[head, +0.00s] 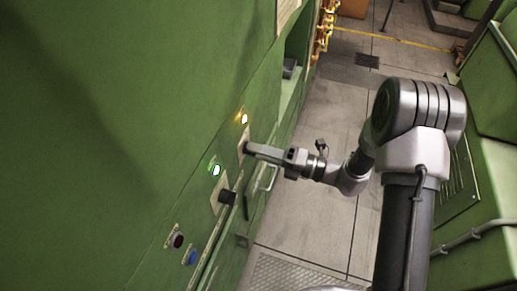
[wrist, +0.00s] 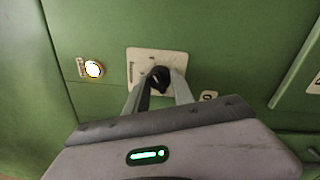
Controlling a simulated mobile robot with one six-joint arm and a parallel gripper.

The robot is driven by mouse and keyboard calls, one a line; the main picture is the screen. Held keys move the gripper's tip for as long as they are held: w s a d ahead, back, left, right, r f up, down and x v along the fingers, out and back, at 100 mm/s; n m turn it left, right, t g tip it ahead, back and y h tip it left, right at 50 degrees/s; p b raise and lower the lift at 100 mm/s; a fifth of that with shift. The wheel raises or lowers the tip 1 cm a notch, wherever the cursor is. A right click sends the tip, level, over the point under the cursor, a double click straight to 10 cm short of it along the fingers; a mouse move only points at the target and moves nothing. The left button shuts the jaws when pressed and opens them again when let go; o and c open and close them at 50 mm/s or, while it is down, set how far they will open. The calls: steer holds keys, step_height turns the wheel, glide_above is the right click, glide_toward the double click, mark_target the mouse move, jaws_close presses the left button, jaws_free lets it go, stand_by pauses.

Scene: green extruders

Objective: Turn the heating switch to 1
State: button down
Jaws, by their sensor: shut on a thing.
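The heating switch appears to be the black rotary knob (wrist: 159,78) on a pale plate (wrist: 143,57) in the wrist view. My gripper (wrist: 162,82) is shut on the knob, with one finger on each side of it. The knob's pointer direction and the plate's markings are too small to read. In the head view my gripper (head: 248,149) reaches left to the green panel, and its fingers hide the knob there. A lit lamp (wrist: 94,69) is left of the plate; in the head view a lit yellowish lamp (head: 243,118) sits just above the gripper.
A second black switch (head: 227,197), a lit white-green lamp (head: 216,170), a red button (head: 178,240) and a blue button (head: 191,257) sit lower on the panel. A handle (head: 268,178) projects close below my gripper. Grey floor (head: 320,215) is open between the machines.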

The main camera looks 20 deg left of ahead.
steer(key=c, duration=1.1)
jaws_free()
steer(key=d, duration=1.1)
steer(key=s+d+p, duration=0.1)
steer(key=d, duration=0.5)
steer(key=shift+d+f, duration=0.2)
steer(key=shift+f, duration=0.2)
